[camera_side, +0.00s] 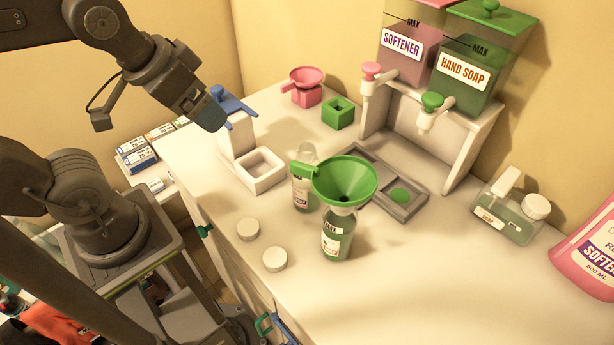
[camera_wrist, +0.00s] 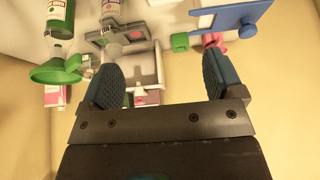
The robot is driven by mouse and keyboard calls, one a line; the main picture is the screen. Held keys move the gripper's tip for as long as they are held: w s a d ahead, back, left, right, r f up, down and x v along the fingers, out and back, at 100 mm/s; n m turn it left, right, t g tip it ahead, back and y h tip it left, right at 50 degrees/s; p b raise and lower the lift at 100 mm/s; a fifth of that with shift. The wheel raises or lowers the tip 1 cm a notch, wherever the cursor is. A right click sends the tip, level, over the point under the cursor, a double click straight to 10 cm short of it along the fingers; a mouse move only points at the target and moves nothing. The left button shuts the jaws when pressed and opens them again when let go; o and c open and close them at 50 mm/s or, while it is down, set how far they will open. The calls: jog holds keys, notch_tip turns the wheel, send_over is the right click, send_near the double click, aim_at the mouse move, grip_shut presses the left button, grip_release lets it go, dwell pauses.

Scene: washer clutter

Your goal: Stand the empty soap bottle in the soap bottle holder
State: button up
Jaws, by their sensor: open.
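A green-tinted bottle (camera_side: 337,240) stands upright on the counter with a green funnel (camera_side: 345,181) on its top. A clearer labelled bottle (camera_side: 303,190), greenish low down, stands just behind it, partly hidden by the funnel's handle. Which one is the empty soap bottle I cannot tell for sure. A grey two-bay tray (camera_side: 370,160) with a green disc in its right bay lies behind them; it may be the soap bottle holder. My gripper (camera_side: 206,110) is open and empty, high at the left, apart from both bottles. The wrist view shows its spread blue fingers (camera_wrist: 160,78).
A white stand (camera_side: 238,150) with a blue lever (camera_side: 233,107) is near my gripper. Softener (camera_side: 408,55) and hand soap (camera_side: 466,77) tanks stand behind the tray. Two white caps (camera_side: 248,229) lie in front. A green block (camera_side: 338,113) and pink funnel (camera_side: 303,78) are at the back.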

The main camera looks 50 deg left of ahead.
jog(key=w+d+r+m+g, duration=0.1)
jog(key=w+d+m+g, duration=0.75)
jog(key=m, duration=1.35)
jog(key=w+f+t, duration=0.1)
jog(key=f, duration=0.1)
jog(key=w+d+f+t, duration=0.1)
jog(key=f, duration=0.2)
jog(key=w+d+f+t, duration=0.1)
jog(key=f, duration=0.2)
jog(key=shift+w, duration=0.25)
jog(key=shift+d+f, duration=0.15)
jog(key=shift+f, duration=2.5)
jog(key=shift+c, duration=0.3)
